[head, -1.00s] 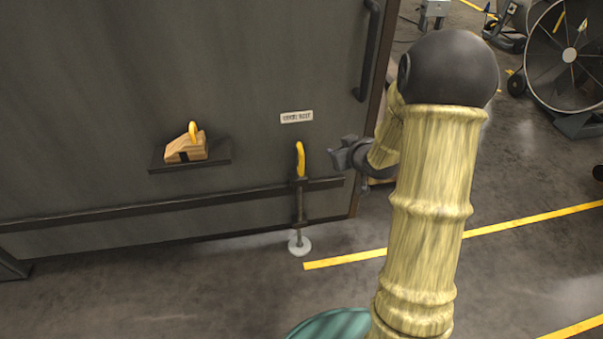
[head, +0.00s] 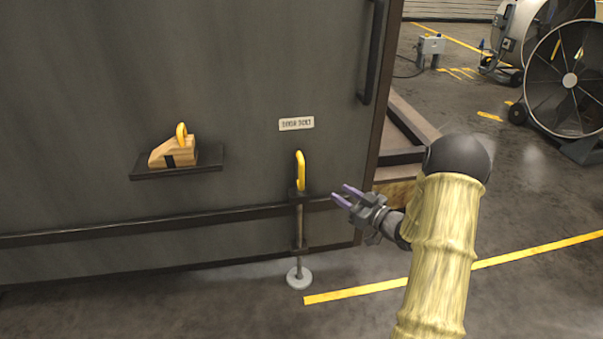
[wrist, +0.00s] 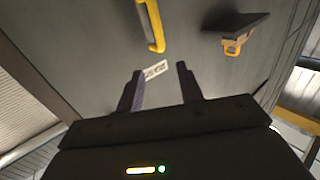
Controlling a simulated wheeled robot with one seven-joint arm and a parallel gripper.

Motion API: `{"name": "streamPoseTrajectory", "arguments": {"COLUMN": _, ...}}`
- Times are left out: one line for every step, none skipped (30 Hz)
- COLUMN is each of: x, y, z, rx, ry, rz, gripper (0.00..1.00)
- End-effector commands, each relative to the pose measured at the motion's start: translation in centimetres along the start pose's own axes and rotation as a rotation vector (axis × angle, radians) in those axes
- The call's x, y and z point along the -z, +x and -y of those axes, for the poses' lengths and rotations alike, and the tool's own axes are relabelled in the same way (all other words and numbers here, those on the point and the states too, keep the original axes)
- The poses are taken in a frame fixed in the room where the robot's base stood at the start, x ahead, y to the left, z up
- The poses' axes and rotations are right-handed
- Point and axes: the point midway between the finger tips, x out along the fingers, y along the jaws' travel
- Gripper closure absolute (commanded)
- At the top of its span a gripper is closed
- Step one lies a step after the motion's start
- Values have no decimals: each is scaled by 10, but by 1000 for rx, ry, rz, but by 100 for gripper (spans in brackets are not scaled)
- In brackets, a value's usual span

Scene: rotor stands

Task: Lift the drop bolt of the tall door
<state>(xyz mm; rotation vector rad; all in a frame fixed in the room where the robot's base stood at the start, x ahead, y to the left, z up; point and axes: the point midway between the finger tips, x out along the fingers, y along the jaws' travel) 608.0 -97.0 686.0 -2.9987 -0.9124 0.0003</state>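The tall door (head: 90,80) is a dark grey panel filling the left of the head view. Its drop bolt (head: 299,226) is a vertical rod near the door's lower right, with a yellow handle (head: 300,171) on top. The rod's lower end is at a round pale floor plate (head: 299,278). My gripper (head: 342,194) is open and empty, a little right of the handle and apart from it. In the wrist view the two fingers (wrist: 160,86) are spread, and the yellow handle (wrist: 154,28) shows beyond them, near the top.
A small shelf (head: 200,165) on the door holds a wooden wedge (head: 168,153) with a yellow loop. A label (head: 296,124) is above the bolt. A black pull bar (head: 372,55) is at the door's upper right. Large fans (head: 565,75) stand far right. Floor before the door is clear.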

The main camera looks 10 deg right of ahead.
Motion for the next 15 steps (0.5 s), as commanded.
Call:
{"name": "streamPoseTrajectory", "arguments": {"x": 0, "y": 0, "z": 0, "rx": 0, "ry": 0, "rz": 1, "gripper": 63}}
{"name": "streamPoseTrajectory", "arguments": {"x": 0, "y": 0, "z": 0, "rx": 0, "ry": 0, "rz": 1, "gripper": 63}}
{"name": "streamPoseTrajectory", "arguments": {"x": 0, "y": 1, "z": 0, "rx": -1, "ry": 0, "rz": 1, "gripper": 63}}
{"name": "streamPoseTrajectory", "arguments": {"x": 0, "y": 1, "z": 0, "rx": -1, "ry": 0, "rz": 1, "gripper": 63}}
{"name": "streamPoseTrajectory", "arguments": {"x": 0, "y": 2, "z": 0, "rx": -1, "ry": -1, "rz": 1, "gripper": 63}}
{"name": "streamPoseTrajectory", "arguments": {"x": 0, "y": 5, "z": 0, "rx": 0, "ry": -1, "rz": 0, "gripper": 63}}
{"name": "streamPoseTrajectory", "arguments": {"x": 0, "y": 7, "z": 0, "rx": 0, "ry": -1, "rz": 0, "gripper": 63}}
{"name": "streamPoseTrajectory", "arguments": {"x": 0, "y": 10, "z": 0, "rx": 0, "ry": -2, "rz": 0, "gripper": 63}}
{"name": "streamPoseTrajectory", "arguments": {"x": -1, "y": 14, "z": 0, "rx": 2, "ry": -1, "rz": 0, "gripper": 63}}
{"name": "streamPoseTrajectory", "arguments": {"x": -1, "y": 18, "z": 1, "rx": 2, "ry": -1, "rz": 1, "gripper": 63}}
{"name": "streamPoseTrajectory", "arguments": {"x": -1, "y": 22, "z": 1, "rx": 2, "ry": -1, "rz": 1, "gripper": 63}}
{"name": "streamPoseTrajectory", "arguments": {"x": -1, "y": 28, "z": 1, "rx": 1, "ry": -1, "rz": 0, "gripper": 63}}
{"name": "streamPoseTrajectory", "arguments": {"x": -1, "y": 33, "z": 1, "rx": 2, "ry": -2, "rz": -1, "gripper": 63}}
{"name": "streamPoseTrajectory", "arguments": {"x": -2, "y": 38, "z": 1, "rx": 2, "ry": -2, "rz": 1, "gripper": 63}}
{"name": "streamPoseTrajectory", "arguments": {"x": -2, "y": 45, "z": 1, "rx": 2, "ry": -3, "rz": 1, "gripper": 63}}
